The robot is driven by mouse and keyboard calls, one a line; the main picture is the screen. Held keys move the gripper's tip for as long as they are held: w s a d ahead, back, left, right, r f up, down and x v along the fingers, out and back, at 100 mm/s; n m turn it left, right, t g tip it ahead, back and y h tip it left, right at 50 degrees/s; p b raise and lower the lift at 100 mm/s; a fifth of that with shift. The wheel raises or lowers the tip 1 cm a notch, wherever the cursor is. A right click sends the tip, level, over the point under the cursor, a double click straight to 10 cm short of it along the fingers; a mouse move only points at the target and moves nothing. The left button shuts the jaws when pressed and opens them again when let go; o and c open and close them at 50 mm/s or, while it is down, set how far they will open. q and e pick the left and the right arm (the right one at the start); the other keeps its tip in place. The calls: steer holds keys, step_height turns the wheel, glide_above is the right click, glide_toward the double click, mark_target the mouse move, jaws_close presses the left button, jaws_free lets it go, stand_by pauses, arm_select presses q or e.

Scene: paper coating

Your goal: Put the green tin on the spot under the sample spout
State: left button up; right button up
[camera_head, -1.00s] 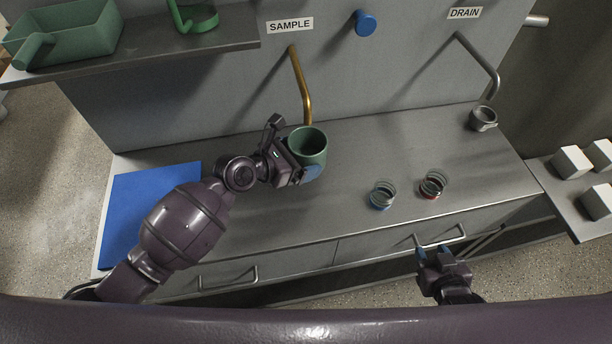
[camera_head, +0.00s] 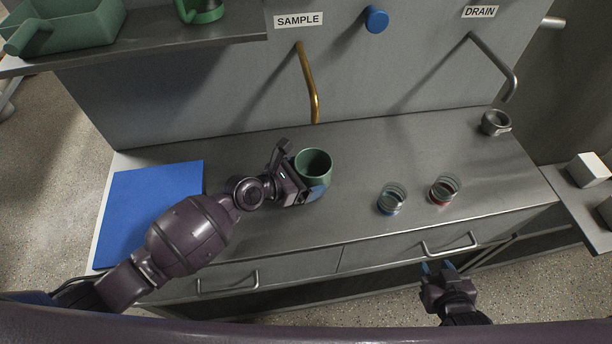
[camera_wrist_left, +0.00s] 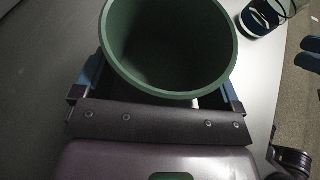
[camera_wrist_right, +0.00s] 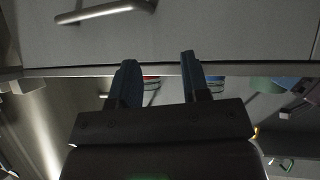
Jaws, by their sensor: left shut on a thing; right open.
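The green tin (camera_head: 314,163) is an open, empty-looking cup over the middle of the metal counter. My left gripper (camera_head: 312,188) is shut on its near side; the left wrist view shows the tin (camera_wrist_left: 168,45) upright between the fingers. I cannot tell whether the tin's base touches the counter. The brass sample spout (camera_head: 308,82) comes out of the back panel under the SAMPLE label (camera_head: 298,20), and its lower end is just behind the tin. The spot under it is not visible. My right gripper (camera_head: 437,268) is open and empty in front of the drawers.
Two glass jars, one blue-based (camera_head: 391,200) and one red-based (camera_head: 444,190), stand right of the tin. A grey cup (camera_head: 495,122) stands below the drain pipe (camera_head: 498,62). A blue mat (camera_head: 150,200) lies at left. A shelf (camera_head: 150,48) overhangs the back left.

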arm_select(q)
steer(key=o, duration=0.7)
steer(key=shift+f, duration=0.15)
steer(key=shift+s+a+r, duration=0.1)
steer(key=shift+a+r, duration=0.1)
steer(key=shift+r, duration=0.05)
steer(key=p+v, duration=0.1)
steer(key=v, duration=0.9)
steer(key=shift+p, duration=0.3)
steer(key=shift+v, duration=0.75)
arm_select(e)
step_height(320, 180, up, 2)
steer(key=shift+w, duration=0.15)
